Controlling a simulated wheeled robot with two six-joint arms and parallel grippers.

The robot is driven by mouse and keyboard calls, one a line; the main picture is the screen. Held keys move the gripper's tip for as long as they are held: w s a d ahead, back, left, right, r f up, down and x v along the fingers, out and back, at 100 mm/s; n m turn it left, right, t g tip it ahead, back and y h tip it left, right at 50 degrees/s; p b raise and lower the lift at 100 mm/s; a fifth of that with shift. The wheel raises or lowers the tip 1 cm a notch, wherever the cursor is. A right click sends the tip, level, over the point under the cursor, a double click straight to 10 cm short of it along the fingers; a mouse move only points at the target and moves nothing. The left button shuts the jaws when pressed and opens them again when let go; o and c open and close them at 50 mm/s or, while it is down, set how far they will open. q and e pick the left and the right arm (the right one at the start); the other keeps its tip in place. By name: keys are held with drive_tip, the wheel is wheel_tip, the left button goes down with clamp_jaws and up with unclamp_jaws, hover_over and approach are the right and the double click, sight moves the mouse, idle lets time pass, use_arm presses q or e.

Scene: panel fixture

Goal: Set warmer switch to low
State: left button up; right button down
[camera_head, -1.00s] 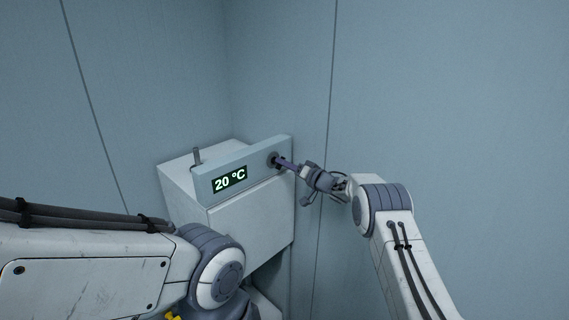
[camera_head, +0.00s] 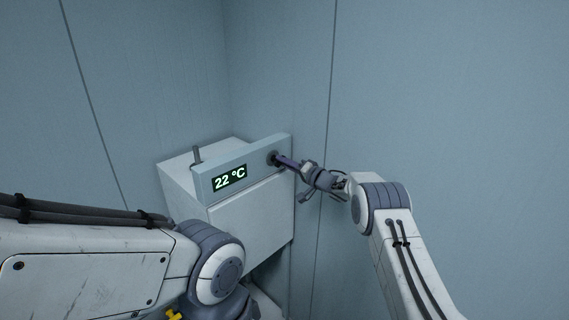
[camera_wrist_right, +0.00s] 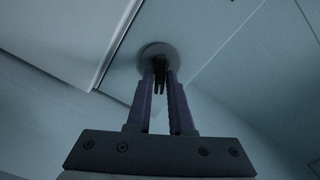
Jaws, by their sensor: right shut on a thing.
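The warmer (camera_head: 250,222) is a white box in the corner with a pale blue panel (camera_head: 207,185) along its upper front. A lit display (camera_head: 230,178) on the panel reads 22 °C. A dark round switch (camera_head: 272,158) sits at the panel's right end. My right gripper (camera_head: 281,160) reaches it from the right and is shut on the switch's dark stem. In the right wrist view the fingers are closed around the stem, in front of the round grey base (camera_wrist_right: 157,52). My left arm shows at the lower left; its gripper is out of view.
A short grey post (camera_head: 197,155) stands up at the back left of the warmer. Blue-grey walls (camera_head: 440,90) meet behind it. The space right of the warmer is open up to the wall.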

drive_tip(key=c, duration=0.9)
unclamp_jaws()
drive_tip(key=shift+d, duration=0.1)
drive_tip(key=b+v, duration=0.4)
drive_tip(key=v, duration=0.6)
drive_tip(key=shift+s+d, duration=0.15)
